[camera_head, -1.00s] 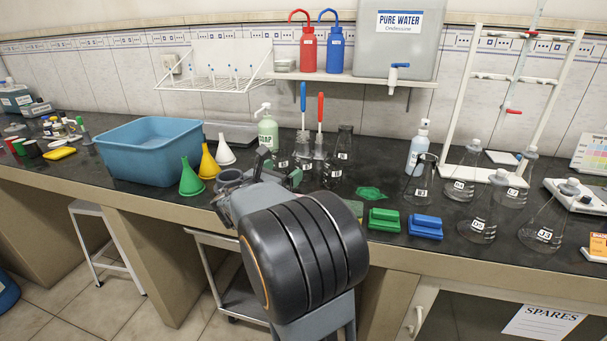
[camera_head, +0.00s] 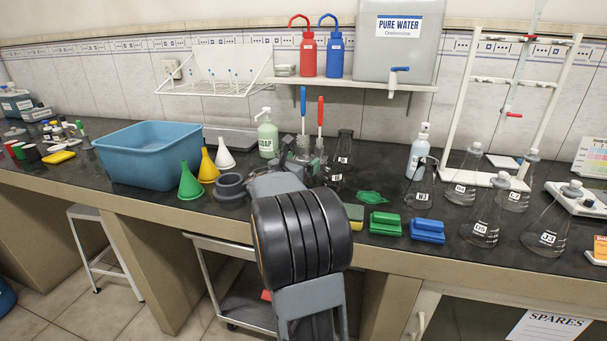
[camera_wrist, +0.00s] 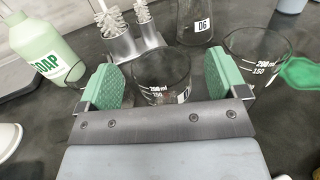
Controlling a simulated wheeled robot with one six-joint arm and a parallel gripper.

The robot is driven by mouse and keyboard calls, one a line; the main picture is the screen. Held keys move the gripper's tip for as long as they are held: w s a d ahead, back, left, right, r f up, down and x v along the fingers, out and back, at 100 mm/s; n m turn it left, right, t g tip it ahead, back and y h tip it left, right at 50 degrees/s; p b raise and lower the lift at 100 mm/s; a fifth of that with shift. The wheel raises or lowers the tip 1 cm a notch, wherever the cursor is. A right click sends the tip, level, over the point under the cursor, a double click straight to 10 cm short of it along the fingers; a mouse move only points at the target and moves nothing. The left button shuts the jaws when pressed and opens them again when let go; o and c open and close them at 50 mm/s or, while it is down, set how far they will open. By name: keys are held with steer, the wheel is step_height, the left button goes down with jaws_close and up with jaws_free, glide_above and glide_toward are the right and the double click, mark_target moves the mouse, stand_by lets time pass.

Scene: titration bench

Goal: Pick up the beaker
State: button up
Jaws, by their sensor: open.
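In the wrist view, my gripper (camera_wrist: 162,82) is open, with one green pad on each side of a clear glass beaker (camera_wrist: 160,68). The beaker stands upright with white volume marks, including 200 and 150. Its lower part is hidden behind the gripper body, and contact with the pads cannot be told. A second marked beaker (camera_wrist: 262,62) stands just outside the right pad. Another glass rim (camera_wrist: 75,70) shows partly behind the left pad.
Brushes in a holder (camera_wrist: 133,45) and flask D6 (camera_wrist: 194,22) stand close behind the beaker. The soap bottle (camera_head: 267,135) is behind left.

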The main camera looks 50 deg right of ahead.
steer(key=c, duration=1)
